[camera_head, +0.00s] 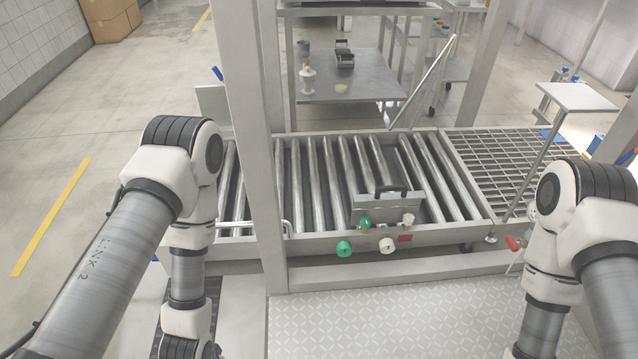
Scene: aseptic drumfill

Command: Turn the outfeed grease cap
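Several small round caps or knobs sit at the front of the roller conveyor. A green one (344,248) and a white one (387,245) are on the front rail. Another green one (366,222) and a white one (408,220) are just above, by a grey box with a black handle (378,207). I cannot tell which of them is the outfeed grease cap. My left arm comes down at the left and my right arm at the right, both apart from the caps. Both grippers are below the picture's edge and hidden.
The roller conveyor (310,185) runs across the middle, with a grating (505,165) at its right. A grey upright post (258,130) stands between my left arm and the caps. The patterned floor plate (390,315) is clear.

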